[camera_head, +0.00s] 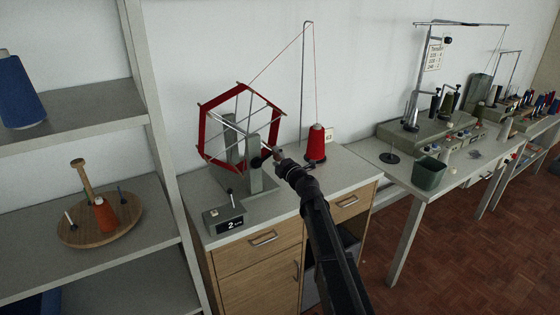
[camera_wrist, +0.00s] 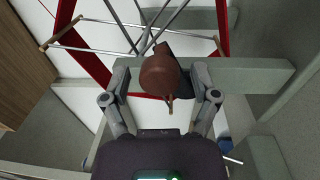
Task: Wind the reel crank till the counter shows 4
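The reel (camera_head: 203,128) is a red six-sided frame on a grey stand (camera_head: 255,178), on a light-topped wooden cabinet. The counter (camera_head: 229,224) at the cabinet's front left shows 2. My gripper (camera_head: 281,158) is at the right side of the reel stand, by the crank. In the wrist view, the brown crank knob (camera_wrist: 160,75) lies between the two fingers of my gripper (camera_wrist: 161,80). The fingers stand apart, with a visible gap on each side of the knob. The crank arm is mostly hidden behind the knob and gripper.
A red yarn cone (camera_head: 315,145) stands behind my gripper, its thread running up over a tall wire guide (camera_head: 304,85) to the reel. A small lever (camera_head: 230,197) rises by the counter. Shelves (camera_head: 150,225) stand close at left; a machine table (camera_head: 440,180) is at right.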

